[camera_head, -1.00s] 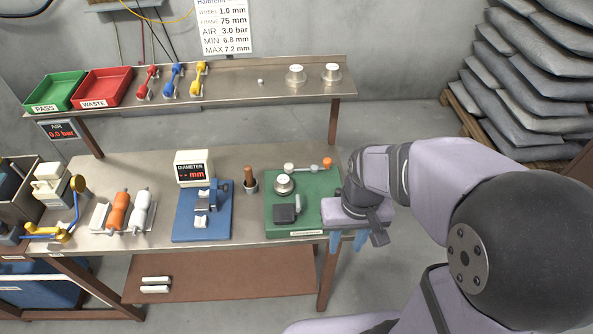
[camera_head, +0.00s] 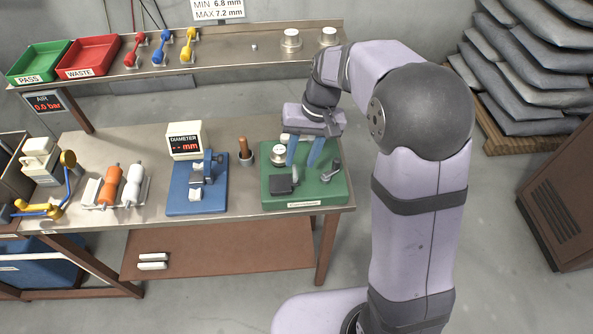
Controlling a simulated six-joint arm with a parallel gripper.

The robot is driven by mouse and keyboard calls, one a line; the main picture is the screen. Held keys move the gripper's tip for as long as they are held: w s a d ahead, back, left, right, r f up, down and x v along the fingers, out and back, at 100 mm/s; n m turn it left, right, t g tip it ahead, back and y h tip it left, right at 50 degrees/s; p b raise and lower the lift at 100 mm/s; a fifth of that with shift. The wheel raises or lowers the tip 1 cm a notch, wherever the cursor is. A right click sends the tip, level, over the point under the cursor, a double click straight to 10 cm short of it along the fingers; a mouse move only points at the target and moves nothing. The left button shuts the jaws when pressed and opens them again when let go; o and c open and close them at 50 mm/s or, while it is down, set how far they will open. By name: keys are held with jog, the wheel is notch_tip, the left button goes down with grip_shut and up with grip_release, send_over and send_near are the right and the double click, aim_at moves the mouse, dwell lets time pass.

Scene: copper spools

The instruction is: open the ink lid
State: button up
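My gripper (camera_head: 304,160) hangs over the back half of the green board (camera_head: 312,198). Its two blue fingers point down with a clear gap between them, and nothing shows between them. A dark square block (camera_head: 281,184), possibly the ink pad with its lid, lies on the front left of the board, in front of and left of the fingers. It looks shut, but is too small to be sure. The gripper hides part of the board's back.
A blue gauge stand (camera_head: 197,196) with the diameter display (camera_head: 186,140) and a brown-handled tool in a cup (camera_head: 245,152) stand left of the board. A shelf (camera_head: 220,58) runs behind the bench. The board's front right is mostly clear.

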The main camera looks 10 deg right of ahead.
aim_at(296, 171)
jog(key=shift+a+f+p, duration=0.2)
jog(key=shift+f+p, duration=0.1)
jog(key=shift+f, duration=0.75)
jog(key=shift+a+f+p, duration=0.2)
jog(key=shift+f+p, duration=0.1)
jog(key=shift+f, duration=0.75)
jog(key=shift+a+f+p, duration=0.2)
jog(key=shift+f+p, duration=0.1)
jog(key=shift+f, duration=0.75)
jog(key=shift+c, duration=0.6)
grip_shut()
